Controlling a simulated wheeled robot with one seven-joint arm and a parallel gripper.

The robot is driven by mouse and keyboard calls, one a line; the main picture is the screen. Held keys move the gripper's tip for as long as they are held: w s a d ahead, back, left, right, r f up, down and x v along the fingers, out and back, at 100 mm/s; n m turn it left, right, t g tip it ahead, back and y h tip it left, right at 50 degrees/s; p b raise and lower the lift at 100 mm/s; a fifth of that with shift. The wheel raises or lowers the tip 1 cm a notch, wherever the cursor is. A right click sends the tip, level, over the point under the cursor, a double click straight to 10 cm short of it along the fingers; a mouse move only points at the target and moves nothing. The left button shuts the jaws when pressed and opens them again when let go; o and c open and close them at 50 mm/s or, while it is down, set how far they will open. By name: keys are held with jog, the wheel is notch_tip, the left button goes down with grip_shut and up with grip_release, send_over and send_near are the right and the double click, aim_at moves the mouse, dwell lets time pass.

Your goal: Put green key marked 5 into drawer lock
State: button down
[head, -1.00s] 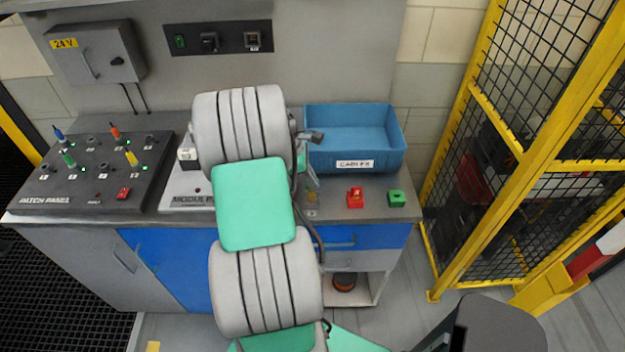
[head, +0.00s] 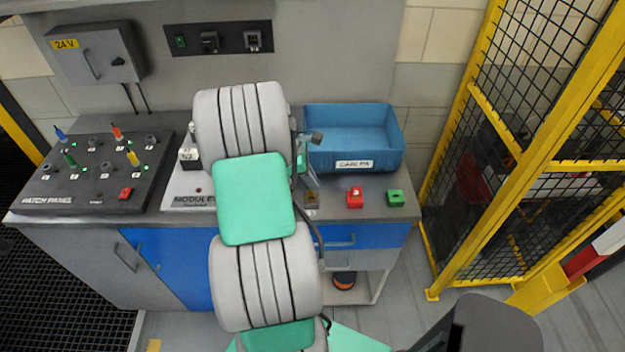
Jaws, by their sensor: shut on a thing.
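My gripper (head: 311,180) shows only in part past the right side of my arm, above the bench's front edge. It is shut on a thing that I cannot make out. A small green block (head: 396,198) stands on the bench at the right, with a darker spot on top. No number can be read on it. A red block (head: 355,197) stands left of it, and a small yellow-brown piece (head: 311,197) sits just below my gripper. The blue drawer (head: 375,236) is under the bench top. Its lock is not visible; my arm covers the drawer's left part.
A blue bin (head: 354,166) with a label stands behind the blocks. The patch panel (head: 95,175) with colored plugs and a module box (head: 185,190) are at the left. A yellow-framed mesh fence (head: 470,170) stands to the right. The floor right of the bench is partly clear.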

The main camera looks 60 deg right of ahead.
jog(key=shift+f+b, duration=0.5)
jog(key=shift+f, duration=1.3)
jog(key=c, duration=1.5)
grip_release()
jog(key=shift+o, duration=0.2)
jog(key=b+v, duration=0.1)
jog(key=v, duration=0.7)
jog(key=shift+f, duration=0.1)
